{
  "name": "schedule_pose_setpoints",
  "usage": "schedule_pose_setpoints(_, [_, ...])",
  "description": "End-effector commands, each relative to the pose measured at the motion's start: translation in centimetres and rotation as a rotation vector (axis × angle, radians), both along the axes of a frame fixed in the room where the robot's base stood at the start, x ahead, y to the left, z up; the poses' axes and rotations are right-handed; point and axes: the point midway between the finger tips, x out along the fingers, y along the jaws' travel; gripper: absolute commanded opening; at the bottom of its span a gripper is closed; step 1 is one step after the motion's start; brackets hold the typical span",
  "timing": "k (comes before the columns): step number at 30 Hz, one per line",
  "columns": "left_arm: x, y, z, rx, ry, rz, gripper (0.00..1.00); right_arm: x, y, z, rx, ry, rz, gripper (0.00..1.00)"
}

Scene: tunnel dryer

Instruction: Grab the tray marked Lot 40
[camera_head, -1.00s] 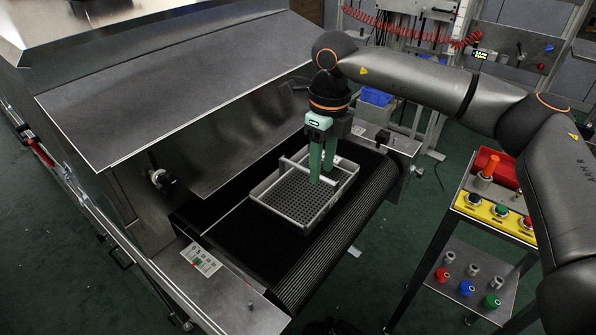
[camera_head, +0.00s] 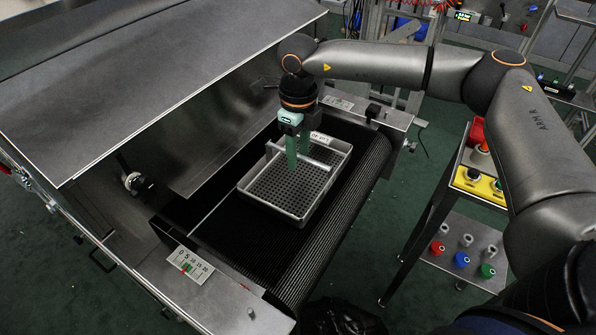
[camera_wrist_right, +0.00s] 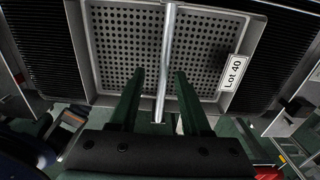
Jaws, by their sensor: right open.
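The grey perforated tray (camera_head: 285,203) lies on the black conveyor belt at the dryer's mouth, with a bar handle (camera_head: 312,161) across it. In the right wrist view, a white label (camera_wrist_right: 234,73) on the tray's rim reads Lot 40. My right gripper (camera_head: 298,164) points down over the tray at its handle. In the right wrist view, the open green fingers (camera_wrist_right: 158,76) stand on either side of the handle bar (camera_wrist_right: 167,60), with a gap to it on both sides. My left gripper is not in view.
The dryer's raised metal hood (camera_head: 150,80) slopes over the belt (camera_head: 235,245) on the left. A scale plate with a green marker (camera_head: 188,264) is at the front. A cart (camera_head: 470,240) with coloured knobs stands at the right.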

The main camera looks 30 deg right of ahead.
Motion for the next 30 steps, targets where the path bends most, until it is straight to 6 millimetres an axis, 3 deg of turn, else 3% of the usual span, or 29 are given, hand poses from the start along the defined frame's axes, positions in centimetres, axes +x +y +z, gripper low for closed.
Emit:
schedule_pose_setpoints(9, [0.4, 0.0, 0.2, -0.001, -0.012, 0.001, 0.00, 0.4, -0.2, -4.4, -0.001, 0.003, 0.000, 0.47])
schedule_pose_setpoints(17, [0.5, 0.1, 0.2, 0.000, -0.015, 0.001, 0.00, 0.4, -0.2, -4.7, 0.000, 0.001, 0.000, 0.47])
schedule_pose_setpoints(30, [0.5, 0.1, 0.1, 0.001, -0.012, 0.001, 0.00, 0.4, -0.2, -4.6, 0.000, 0.001, 0.000, 0.00])
